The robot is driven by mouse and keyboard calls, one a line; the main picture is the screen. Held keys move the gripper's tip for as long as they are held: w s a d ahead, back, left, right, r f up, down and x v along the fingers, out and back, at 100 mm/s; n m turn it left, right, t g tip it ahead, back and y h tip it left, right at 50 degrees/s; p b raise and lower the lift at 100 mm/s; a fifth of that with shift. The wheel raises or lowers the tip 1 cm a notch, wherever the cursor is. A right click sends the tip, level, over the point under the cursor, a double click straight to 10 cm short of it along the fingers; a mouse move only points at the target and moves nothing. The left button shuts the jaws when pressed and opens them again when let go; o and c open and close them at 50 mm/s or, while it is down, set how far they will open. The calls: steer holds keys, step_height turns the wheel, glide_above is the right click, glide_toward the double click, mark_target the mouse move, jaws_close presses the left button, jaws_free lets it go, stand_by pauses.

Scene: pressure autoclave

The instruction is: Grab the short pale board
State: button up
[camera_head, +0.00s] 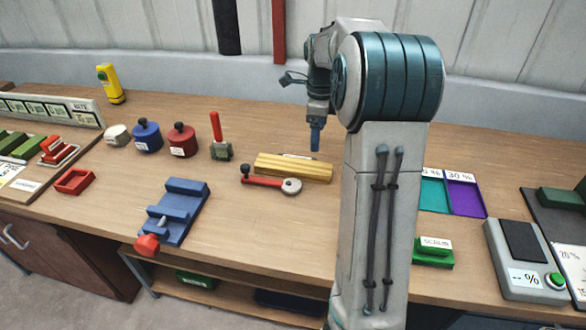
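A pale yellow wooden piece (293,168) lies on the workbench near the middle. Lines along its length suggest several boards side by side, but I cannot tell them apart or pick out a shorter one. My gripper (315,142) points down just above and behind its right half, and I see no clear contact. The fingers appear as one narrow blue shape from this side, so their opening is hidden.
A red-handled tool with a round grey end (270,182) lies just in front of the wood. A blue vise-like fixture (177,212) is front left. Blue (147,137) and red (181,140) pots stand behind left. Coloured trays (465,196) and a scale (524,259) are right.

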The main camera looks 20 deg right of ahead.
glide_above(316, 167)
steer(key=f, duration=0.5)
steer(key=shift+w+f, duration=0.1)
steer(key=shift+w, duration=0.15)
steer(key=shift+s+f, duration=0.15)
steer(key=shift+f, duration=1.2)
steer(key=shift+s+f, duration=0.1)
steer(key=shift+f, duration=1.25)
steer(key=c, duration=1.2)
